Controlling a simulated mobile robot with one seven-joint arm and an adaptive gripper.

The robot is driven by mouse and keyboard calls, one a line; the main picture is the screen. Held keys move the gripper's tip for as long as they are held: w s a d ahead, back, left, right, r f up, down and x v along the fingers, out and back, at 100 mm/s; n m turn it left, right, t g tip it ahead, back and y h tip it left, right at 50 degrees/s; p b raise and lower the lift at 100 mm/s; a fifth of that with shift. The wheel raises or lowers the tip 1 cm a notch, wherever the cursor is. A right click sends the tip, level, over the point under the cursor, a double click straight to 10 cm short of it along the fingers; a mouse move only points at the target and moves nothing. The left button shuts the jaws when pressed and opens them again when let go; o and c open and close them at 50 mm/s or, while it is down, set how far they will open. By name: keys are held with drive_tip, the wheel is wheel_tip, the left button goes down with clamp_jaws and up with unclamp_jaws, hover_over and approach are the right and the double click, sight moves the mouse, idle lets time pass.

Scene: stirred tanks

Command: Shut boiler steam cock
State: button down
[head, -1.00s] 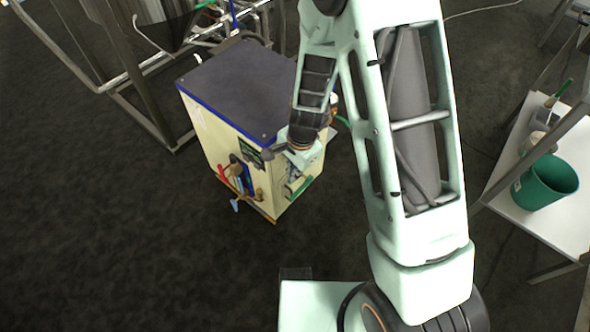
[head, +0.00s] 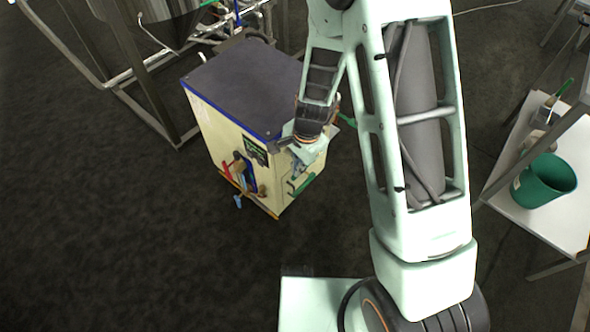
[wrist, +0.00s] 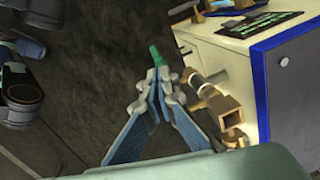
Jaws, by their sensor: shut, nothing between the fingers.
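The boiler (head: 225,130) is a cream box with a dark top and blue trim; it also shows in the wrist view (wrist: 220,55). Its front has a red handle (head: 226,171), a blue handle (head: 238,202) and brass fittings. A green handle (head: 301,185) is low on its right side. I cannot tell which one is the steam cock. My gripper (head: 298,172) is beside that right side, near the green handle. In the wrist view my gripper (wrist: 157,76) is shut and empty, with a green tip (wrist: 156,55) just beyond its fingertips. Brass fittings (wrist: 210,88) are to its right.
A metal frame with pipes (head: 130,90) stands behind the boiler at the left. A white table (head: 545,225) with a green bucket (head: 543,181) is at the right. Dark floor (head: 90,220) is clear at front left.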

drive_tip(key=s+a+r+p, duration=0.3)
drive_tip(key=s+r, duration=0.3)
drive_tip(key=r, duration=0.2)
drive_tip(key=shift+s+r, duration=0.3)
